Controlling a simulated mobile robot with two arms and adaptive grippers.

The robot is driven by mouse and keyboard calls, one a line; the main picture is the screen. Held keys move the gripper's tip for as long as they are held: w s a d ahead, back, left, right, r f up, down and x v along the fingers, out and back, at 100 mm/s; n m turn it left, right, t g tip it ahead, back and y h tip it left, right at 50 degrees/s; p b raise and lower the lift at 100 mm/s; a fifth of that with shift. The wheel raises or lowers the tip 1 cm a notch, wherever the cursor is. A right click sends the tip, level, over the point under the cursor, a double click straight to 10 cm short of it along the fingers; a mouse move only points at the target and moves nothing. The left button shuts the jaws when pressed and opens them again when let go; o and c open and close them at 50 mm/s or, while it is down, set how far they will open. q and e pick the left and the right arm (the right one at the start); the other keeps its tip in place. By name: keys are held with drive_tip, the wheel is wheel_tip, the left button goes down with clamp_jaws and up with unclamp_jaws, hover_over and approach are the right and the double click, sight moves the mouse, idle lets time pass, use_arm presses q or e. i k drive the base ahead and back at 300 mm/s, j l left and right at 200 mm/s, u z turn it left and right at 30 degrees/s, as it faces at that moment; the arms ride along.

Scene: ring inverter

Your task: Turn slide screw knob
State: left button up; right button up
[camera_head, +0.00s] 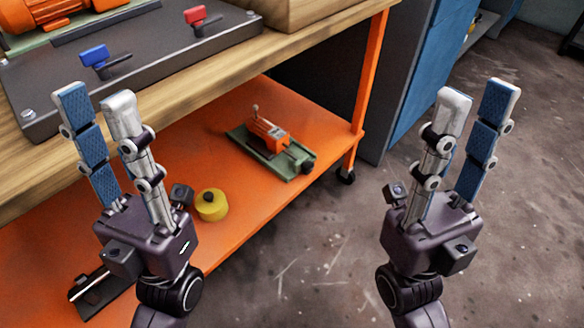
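A small orange device (265,132) on a green base stands on the orange lower shelf. A round black knob (308,167) sits at the right front end of that base; I cannot tell for sure that it is the slide screw knob. My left gripper (96,97) is open and empty, pointing up in front of the workbench at the left. My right gripper (477,98) is open and empty, pointing up over the floor right of the bench. Neither gripper touches the device or the knob.
The wooden bench top (228,68) carries a dark plate (150,60) with a blue lever (95,57) and a red lever (194,16). A yellow cylinder (212,206) stands on the lower shelf (235,237). An orange post (371,75) bounds the shelf's right end. Open floor (320,260) lies between my grippers.

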sight(308, 167)
drive_tip(key=i+l+u, duration=0.15)
drive_tip(key=l+u, duration=0.45)
drive_tip(key=l, duration=0.2)
drive_tip(key=i+l+u, duration=0.1)
drive_tip(key=l+u, duration=0.2)
drive_tip(key=l, duration=0.15)
drive_tip(key=l+u, duration=0.2)
drive_tip(key=l, duration=2.15)
